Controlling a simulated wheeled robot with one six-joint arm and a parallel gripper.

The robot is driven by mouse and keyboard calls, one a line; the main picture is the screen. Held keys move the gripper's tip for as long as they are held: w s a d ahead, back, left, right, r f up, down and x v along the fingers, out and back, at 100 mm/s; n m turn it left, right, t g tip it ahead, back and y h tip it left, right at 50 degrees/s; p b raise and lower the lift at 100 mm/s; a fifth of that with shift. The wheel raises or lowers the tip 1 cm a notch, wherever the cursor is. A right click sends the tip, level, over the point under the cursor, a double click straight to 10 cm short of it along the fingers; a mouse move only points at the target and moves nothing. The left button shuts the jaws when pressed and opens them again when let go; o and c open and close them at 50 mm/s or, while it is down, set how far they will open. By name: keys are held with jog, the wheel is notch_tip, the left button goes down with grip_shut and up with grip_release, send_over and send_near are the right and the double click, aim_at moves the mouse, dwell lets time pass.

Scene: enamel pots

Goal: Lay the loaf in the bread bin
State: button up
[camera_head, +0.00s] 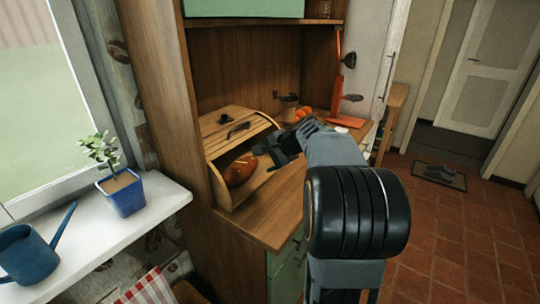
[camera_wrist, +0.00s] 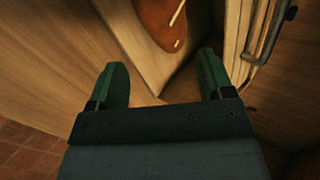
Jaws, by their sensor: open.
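The brown loaf (camera_head: 240,171) lies inside the wooden roll-top bread bin (camera_head: 216,188) on the cabinet's worktop, behind the bin's front opening. The bin's slatted lid is rolled up, with a dark handle near its top. In the wrist view the loaf (camera_wrist: 163,22) shows at the top, with a pale score mark, on the bin's wooden floor. My gripper (camera_wrist: 160,85) is open and empty, its two green-lit fingers apart, with the loaf beyond their tips. In the head view my gripper (camera_head: 272,150) is at the bin's front right, partly hidden by its own dark body.
Orange items (camera_head: 303,114) and a small dark grinder-like object (camera_head: 289,105) stand behind my gripper. An orange board (camera_head: 335,119) lies at the worktop's right. The front worktop (camera_head: 262,215) is clear. A potted plant (camera_head: 122,193) and blue watering can (camera_head: 30,260) stand on the sill.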

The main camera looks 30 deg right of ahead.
aim_at(247, 168)
jog(key=x, duration=1.2)
jog(key=shift+s, duration=0.1)
jog(key=shift+f+b, duration=0.1)
jog(key=shift+b, duration=0.2)
jog(key=c, duration=0.9)
